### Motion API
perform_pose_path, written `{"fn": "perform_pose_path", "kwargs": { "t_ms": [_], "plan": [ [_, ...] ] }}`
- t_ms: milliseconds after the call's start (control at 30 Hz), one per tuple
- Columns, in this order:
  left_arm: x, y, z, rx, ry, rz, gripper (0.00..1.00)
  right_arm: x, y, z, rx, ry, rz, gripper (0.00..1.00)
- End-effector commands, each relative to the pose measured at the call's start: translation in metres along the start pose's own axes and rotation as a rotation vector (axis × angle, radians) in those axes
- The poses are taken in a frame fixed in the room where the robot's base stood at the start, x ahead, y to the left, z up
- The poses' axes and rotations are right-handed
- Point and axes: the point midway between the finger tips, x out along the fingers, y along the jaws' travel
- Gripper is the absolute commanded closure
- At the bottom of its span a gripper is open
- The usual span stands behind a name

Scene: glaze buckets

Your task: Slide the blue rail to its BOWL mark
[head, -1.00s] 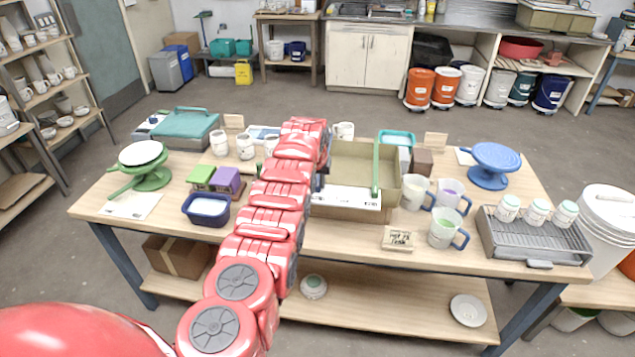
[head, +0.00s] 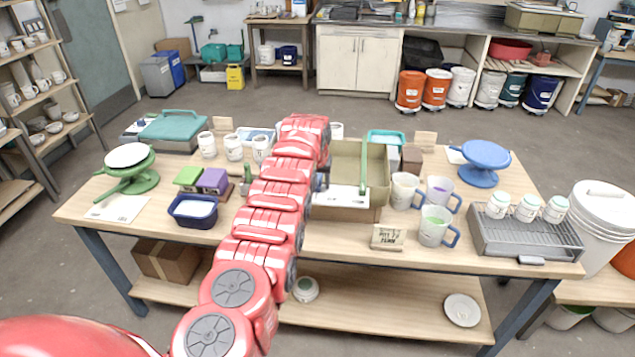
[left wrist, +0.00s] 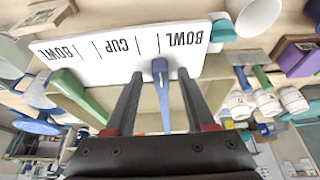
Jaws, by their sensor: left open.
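An open beige box (head: 345,214) stands mid-table, with a white label strip (head: 340,197) along its near side. In the left wrist view the strip (left wrist: 105,58) appears upside down and reads BOWL, CUP, BOWL with tick lines. The blue rail (left wrist: 161,95) lies across the box, its head at the strip between CUP and the BOWL at picture right. My left gripper (left wrist: 160,76) is open, one finger on each side of the blue rail; contact is unclear. The green rail (head: 364,165) also shows at picture left in the wrist view (left wrist: 78,92). My arm hides the blue rail in the head view.
A purple block (head: 212,181) and a blue tub (head: 192,210) are left of my arm. A rack with jars (head: 525,236) is at far right. Bare tabletop lies in front of the box.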

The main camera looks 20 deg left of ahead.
Motion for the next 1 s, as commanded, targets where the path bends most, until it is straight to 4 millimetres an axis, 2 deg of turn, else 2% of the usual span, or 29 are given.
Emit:
{"fn": "perform_pose_path", "kwargs": {
  "t_ms": [267, 567, 767, 1000],
  "plan": [
    [-0.003, 0.000, -0.001, -0.003, 0.002, 0.001, 0.45, -0.004, 0.000, 0.001, 0.000, 0.000, 0.000, 0.50],
    [-0.028, 0.001, 0.001, 0.001, 0.003, -0.001, 0.45, -0.021, -0.001, 0.004, 0.000, 0.000, 0.000, 0.50],
    [-0.076, 0.001, -0.001, 0.000, 0.009, 0.000, 0.45, -0.036, -0.002, 0.006, 0.000, 0.000, 0.000, 0.50],
    [-0.143, 0.004, -0.001, 0.002, 0.010, 0.002, 0.45, -0.054, -0.003, 0.009, 0.000, 0.000, 0.000, 0.50]
  ]
}}
